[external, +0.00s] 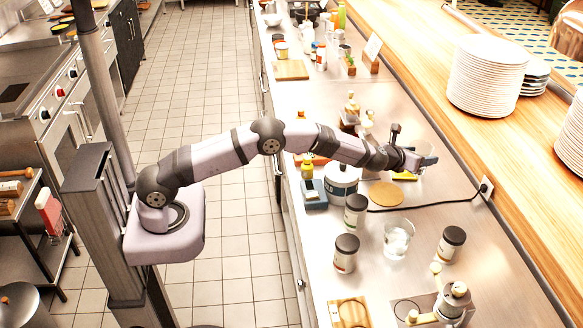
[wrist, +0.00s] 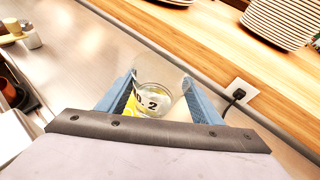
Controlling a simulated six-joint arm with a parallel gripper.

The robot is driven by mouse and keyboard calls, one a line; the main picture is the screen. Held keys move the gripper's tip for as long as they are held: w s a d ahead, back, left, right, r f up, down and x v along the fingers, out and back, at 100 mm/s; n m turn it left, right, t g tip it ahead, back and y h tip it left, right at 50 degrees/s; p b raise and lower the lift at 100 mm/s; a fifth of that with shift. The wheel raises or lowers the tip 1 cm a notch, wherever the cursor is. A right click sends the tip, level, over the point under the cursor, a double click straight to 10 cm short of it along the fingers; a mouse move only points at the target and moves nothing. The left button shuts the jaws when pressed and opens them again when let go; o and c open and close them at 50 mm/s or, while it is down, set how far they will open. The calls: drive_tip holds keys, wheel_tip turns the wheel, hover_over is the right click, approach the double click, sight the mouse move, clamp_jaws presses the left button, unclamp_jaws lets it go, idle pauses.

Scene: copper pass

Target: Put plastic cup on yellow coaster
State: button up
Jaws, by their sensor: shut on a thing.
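My gripper (external: 414,161) is over the steel counter near its wooden ledge. It is shut on a clear plastic cup (external: 430,154). In the wrist view the see-through cup (wrist: 165,88) sits between the blue fingers of my gripper (wrist: 160,88). Dark lettering ending in "2" and some yellow show at or through the cup. A round, flat, dull-yellow coaster (external: 386,193) lies on the counter, nearer the camera than my gripper and slightly left of it. It is bare. The exact gap between cup and counter cannot be told.
A small bright yellow item (external: 405,177) lies below my gripper. A black cable runs past the coaster to a wall socket (external: 485,189). Dark-lidded jars (external: 355,211) and another clear cup (external: 397,240) stand nearby. Plates (external: 487,75) are stacked on the wooden ledge.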

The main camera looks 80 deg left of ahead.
drive_tip(key=shift+f, duration=0.75)
drive_tip(key=shift+f, duration=0.2)
drive_tip(key=o, duration=1.1)
drive_tip(key=shift+r, duration=0.15)
drive_tip(key=shift+b+v, duration=2.55)
drive_tip(key=shift+v, duration=3.45)
drive_tip(key=shift+d+r, duration=0.1)
